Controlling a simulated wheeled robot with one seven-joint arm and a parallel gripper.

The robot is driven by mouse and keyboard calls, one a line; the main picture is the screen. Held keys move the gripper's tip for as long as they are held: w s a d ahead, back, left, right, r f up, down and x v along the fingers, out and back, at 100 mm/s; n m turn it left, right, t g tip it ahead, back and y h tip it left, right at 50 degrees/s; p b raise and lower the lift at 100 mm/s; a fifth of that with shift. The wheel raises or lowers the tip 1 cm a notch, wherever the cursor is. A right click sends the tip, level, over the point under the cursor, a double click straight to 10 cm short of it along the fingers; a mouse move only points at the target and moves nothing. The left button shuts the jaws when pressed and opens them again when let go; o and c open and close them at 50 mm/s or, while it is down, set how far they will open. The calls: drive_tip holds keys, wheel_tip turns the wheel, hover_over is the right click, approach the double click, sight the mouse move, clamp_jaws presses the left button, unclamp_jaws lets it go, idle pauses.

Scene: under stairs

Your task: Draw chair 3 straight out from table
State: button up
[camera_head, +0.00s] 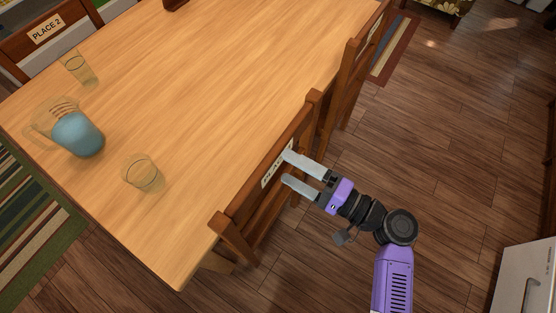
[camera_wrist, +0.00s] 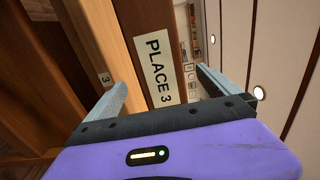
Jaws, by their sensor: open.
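The chair with the label PLACE 3 (camera_wrist: 161,70) stands at the near right side of the wooden table (camera_head: 215,85). Its wooden backrest (camera_head: 262,180) shows in the head view, with the label partly covered by my gripper. My gripper (camera_head: 286,167) is open at the backrest's top rail. In the wrist view my gripper (camera_wrist: 158,90) has one finger on each side of the labelled rail (camera_wrist: 118,45), with a gap visible on the right. I cannot tell whether either finger touches the wood.
Another chair (camera_head: 352,75) stands farther along the same side. A chair labelled PLACE 2 (camera_head: 45,30) is at the far left. A blue-filled jug (camera_head: 78,134) and glasses (camera_head: 142,173) stand on the table. A white box-like unit (camera_head: 526,278) is at lower right. The wooden floor (camera_head: 450,130) right of the chairs is clear.

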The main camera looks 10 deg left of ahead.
sight(278, 163)
drive_tip(key=b+x, duration=0.1)
drive_tip(key=x, duration=0.4)
drive_tip(key=shift+a, duration=0.25)
